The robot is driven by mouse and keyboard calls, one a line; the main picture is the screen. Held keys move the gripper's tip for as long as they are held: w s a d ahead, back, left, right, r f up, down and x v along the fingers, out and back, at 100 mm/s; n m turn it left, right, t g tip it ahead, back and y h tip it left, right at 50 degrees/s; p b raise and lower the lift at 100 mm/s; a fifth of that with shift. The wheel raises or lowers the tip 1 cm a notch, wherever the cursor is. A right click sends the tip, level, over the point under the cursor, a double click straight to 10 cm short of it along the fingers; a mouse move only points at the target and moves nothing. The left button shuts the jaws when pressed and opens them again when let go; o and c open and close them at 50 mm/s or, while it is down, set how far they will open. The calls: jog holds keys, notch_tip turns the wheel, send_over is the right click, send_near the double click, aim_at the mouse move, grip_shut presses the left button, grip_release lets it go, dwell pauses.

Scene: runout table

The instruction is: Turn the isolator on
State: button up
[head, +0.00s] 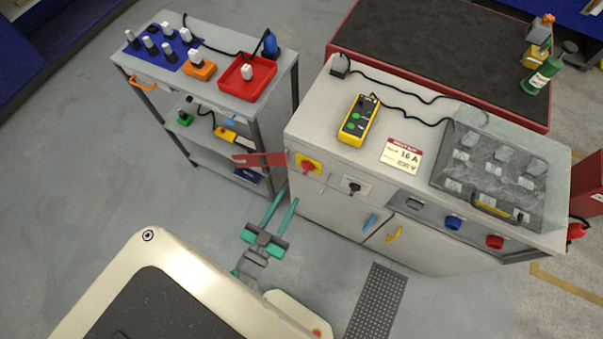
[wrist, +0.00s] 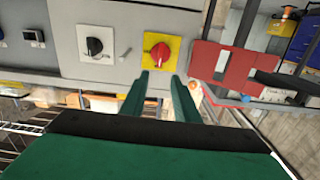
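The isolator is a red rotary knob on a yellow plate (head: 308,164), on the front of the grey cabinet near its left end. In the wrist view the isolator (wrist: 160,52) lies straight ahead of my fingertips. I cannot tell its on or off marking. My gripper (head: 287,198) is open and empty, with its two green fingers pointing at the cabinet front, apart from the knob. In the wrist view the fingertips (wrist: 160,77) sit just below the yellow plate, one to each side of the knob.
A red slotted plate (head: 260,160) juts out beside the isolator, close to my fingers in the wrist view (wrist: 222,65). A black knob on a white plate (head: 354,187) is on its other side. A grey trolley (head: 215,92) stands left. Floor around my gripper is clear.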

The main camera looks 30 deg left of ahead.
aim_at(304, 170)
jog(key=w, duration=0.7)
jog(key=w+a, duration=0.1)
jog(key=w, duration=0.2)
jog(key=shift+w, duration=0.2)
grip_shut()
